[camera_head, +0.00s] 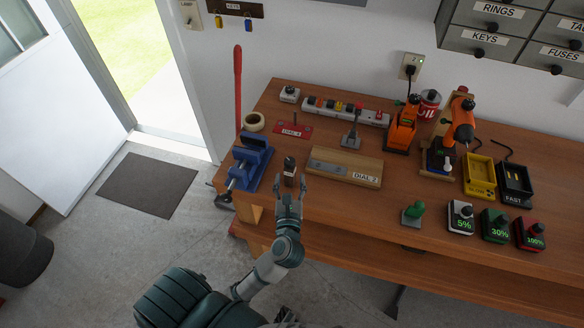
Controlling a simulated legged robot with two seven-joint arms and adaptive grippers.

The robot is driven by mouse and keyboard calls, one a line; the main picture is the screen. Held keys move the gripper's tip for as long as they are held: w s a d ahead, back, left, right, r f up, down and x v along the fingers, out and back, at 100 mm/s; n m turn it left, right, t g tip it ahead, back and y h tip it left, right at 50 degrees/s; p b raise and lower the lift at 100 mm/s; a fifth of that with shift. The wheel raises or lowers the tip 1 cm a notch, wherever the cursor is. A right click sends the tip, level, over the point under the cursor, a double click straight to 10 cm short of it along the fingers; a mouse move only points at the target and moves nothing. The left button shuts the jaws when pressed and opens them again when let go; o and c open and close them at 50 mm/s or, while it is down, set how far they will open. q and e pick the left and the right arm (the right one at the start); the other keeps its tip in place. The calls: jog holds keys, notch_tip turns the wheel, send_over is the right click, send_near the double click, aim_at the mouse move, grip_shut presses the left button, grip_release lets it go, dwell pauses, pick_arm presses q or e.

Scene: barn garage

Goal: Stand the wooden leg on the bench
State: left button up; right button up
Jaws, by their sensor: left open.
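My left gripper (290,187) is open, its two fingers pointing away from me over the front edge of the wooden bench (330,213). Just beyond the fingertips a small dark upright piece (289,170) with a pale mark stands on the bench. It may be the wooden leg, but it is too small to tell. I cannot tell whether the fingertips touch it. My right gripper is not in view.
A blue vise (250,160) stands close left of the gripper. A wooden board (343,167) marked DIAL 2 lies to the right. A green-knobbed piece (413,213), several batteries, chargers and orange drills stand further right. Bare bench lies between the gripper and the green knob.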

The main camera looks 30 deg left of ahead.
pick_arm(q)
jog(key=shift+v, duration=2.4)
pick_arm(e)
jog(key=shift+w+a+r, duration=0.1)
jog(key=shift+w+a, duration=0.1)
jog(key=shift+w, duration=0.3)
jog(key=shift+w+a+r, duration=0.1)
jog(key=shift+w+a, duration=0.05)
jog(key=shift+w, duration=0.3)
pick_arm(q)
jog(key=shift+a, duration=0.15)
